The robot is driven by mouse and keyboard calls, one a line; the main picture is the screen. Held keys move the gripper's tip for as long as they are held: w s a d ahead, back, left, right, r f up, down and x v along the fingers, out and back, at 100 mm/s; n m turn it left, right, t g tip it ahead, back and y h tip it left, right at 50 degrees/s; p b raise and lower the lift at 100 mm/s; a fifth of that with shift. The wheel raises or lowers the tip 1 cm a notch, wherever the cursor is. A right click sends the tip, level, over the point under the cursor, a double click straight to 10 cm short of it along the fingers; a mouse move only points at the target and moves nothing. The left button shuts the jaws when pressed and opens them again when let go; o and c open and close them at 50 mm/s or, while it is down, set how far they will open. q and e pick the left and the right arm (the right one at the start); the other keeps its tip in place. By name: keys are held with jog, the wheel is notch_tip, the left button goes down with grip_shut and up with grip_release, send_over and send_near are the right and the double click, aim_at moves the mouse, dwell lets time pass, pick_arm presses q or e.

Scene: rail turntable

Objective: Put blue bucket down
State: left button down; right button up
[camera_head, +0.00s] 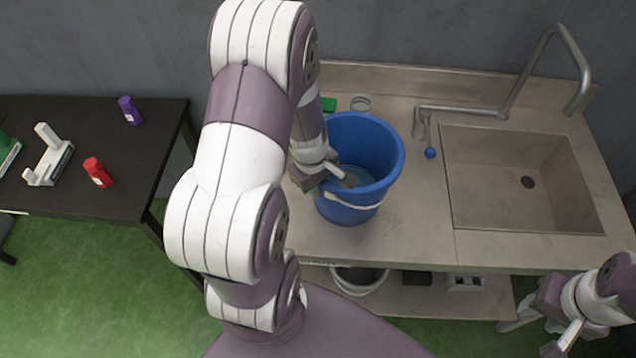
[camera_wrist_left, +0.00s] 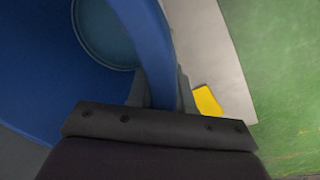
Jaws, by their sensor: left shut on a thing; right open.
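The blue bucket (camera_head: 372,150) is upright over the counter left of the sink, with a pale band low on its front. I cannot tell for sure whether its base touches the counter. My left gripper (camera_head: 338,178) is shut on the bucket's near left rim. In the left wrist view the rim (camera_wrist_left: 148,50) runs between the fingers, and the bucket's inside fills the left. My right gripper (camera_head: 545,325) is open and empty at the lower right, in front of the counter.
The counter (camera_head: 425,220) has free room between bucket and sink (camera_head: 520,185). A tap (camera_head: 500,110) stands behind. A black table (camera_head: 110,190) with bottles is at left. A white bucket (camera_head: 358,280) is on the lower shelf.

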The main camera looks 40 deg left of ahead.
pick_arm(q)
jog(key=c, duration=1)
grip_release()
jog(key=shift+c, duration=0.2)
notch_tip(320, 180, up, 12)
jog(key=s+f, duration=0.1)
jog(key=s, duration=0.1)
jog(key=s+d+f+m, duration=0.1)
jog(key=s+d+m, duration=0.1)
jog(key=d+m, duration=0.8)
jog(key=m, duration=0.5)
jog(key=shift+d+m, duration=0.3)
jog(key=shift+d, duration=0.05)
